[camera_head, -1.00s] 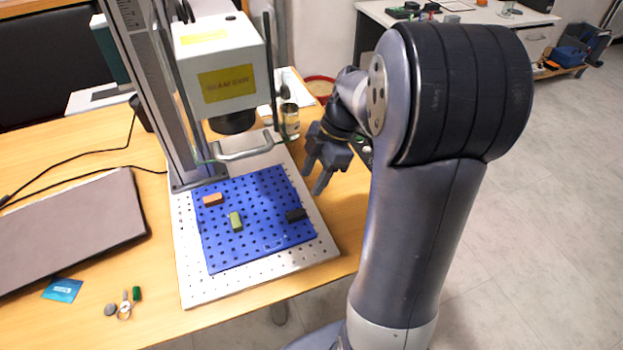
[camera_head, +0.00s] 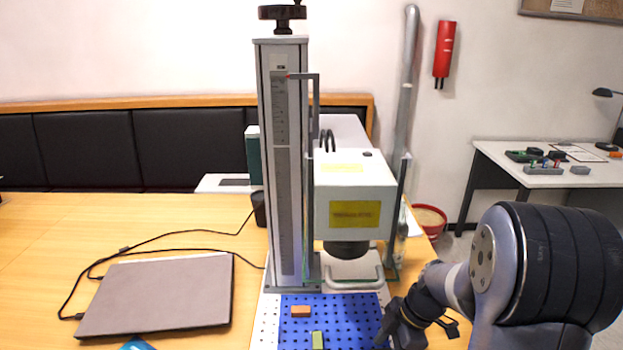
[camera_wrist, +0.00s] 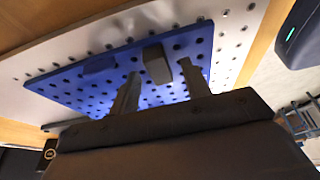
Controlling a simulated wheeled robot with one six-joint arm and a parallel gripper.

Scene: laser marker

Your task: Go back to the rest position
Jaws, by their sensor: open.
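The laser marker (camera_head: 338,183) stands on the wooden table with a perforated blue plate (camera_head: 350,302) at its foot. On the plate are an orange block (camera_head: 300,311) and a green block (camera_head: 317,340), which the frame's bottom edge cuts. My gripper (camera_head: 384,334) is at the plate's right side, partly cut off by the frame. In the wrist view my gripper (camera_wrist: 160,86) has its two fingers apart with nothing held. A dark block (camera_wrist: 157,64) lies on the plate beyond the fingers, and a bluish-looking block (camera_wrist: 100,64) lies beside it.
A closed laptop (camera_head: 160,293) and cables lie on the table at left. The marker's column (camera_head: 283,170) rises left of my arm. A red-rimmed bin (camera_head: 430,218) and a white desk (camera_head: 550,177) stand behind at right. The table's left back is clear.

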